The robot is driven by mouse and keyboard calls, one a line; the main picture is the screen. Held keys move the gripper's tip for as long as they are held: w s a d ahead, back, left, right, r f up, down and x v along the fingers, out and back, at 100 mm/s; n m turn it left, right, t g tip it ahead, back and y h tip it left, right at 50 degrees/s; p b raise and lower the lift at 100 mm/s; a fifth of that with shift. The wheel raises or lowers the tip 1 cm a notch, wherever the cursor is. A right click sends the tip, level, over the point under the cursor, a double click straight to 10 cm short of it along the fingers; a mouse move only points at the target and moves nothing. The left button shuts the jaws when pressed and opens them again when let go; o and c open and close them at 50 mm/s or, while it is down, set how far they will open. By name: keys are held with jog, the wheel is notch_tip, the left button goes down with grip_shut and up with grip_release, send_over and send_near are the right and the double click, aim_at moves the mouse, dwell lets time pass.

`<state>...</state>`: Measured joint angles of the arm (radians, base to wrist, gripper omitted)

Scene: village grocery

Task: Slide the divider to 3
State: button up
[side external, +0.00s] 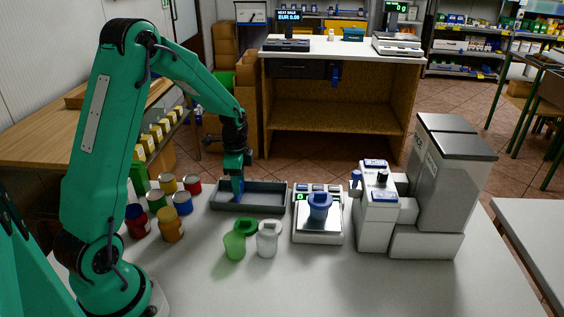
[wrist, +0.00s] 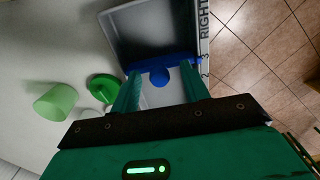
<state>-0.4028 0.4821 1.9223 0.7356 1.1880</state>
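The grey tray (side external: 270,209) lies on the counter in the side view; its rim also shows in the wrist view (wrist: 118,8). The blue divider (wrist: 190,61) spans the tray in the wrist view, with a round blue knob (wrist: 159,77) at its middle. The divider's right end is beside the printed 3 (wrist: 205,56); the 2 (wrist: 205,75) is nearer my gripper. My gripper (wrist: 161,75) is open, its green fingers on either side of the knob with visible gaps. In the side view my gripper (side external: 237,182) reaches down into the tray's left part and mostly hides the divider.
Several cans (side external: 170,224) stand close left of the tray. A green cup (side external: 234,245), a green lid (side external: 246,226) and a white cup (side external: 267,238) are in front. A scale (side external: 318,238) with a blue cup (side external: 319,204) is right, beside a grey-white machine (side external: 440,180).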

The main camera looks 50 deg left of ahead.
jog(key=shift+r, duration=0.1)
jog(key=shift+r, duration=3.35)
jog(key=shift+s+d+r, duration=0.1)
jog(key=shift+d+r, duration=0.2)
jog(key=shift+r, duration=0.15)
jog(key=s+d+r+n+t, duration=0.2)
jog(key=s+d+r+n, duration=0.2)
jog(key=s+d+r, duration=0.35)
jog(key=s+d+r+n+t, duration=0.3)
jog(key=s+d+r+n, duration=0.2)
jog(key=s+d, duration=0.4)
jog(key=shift+s+t, duration=0.3)
jog(key=shift+s, duration=0.1)
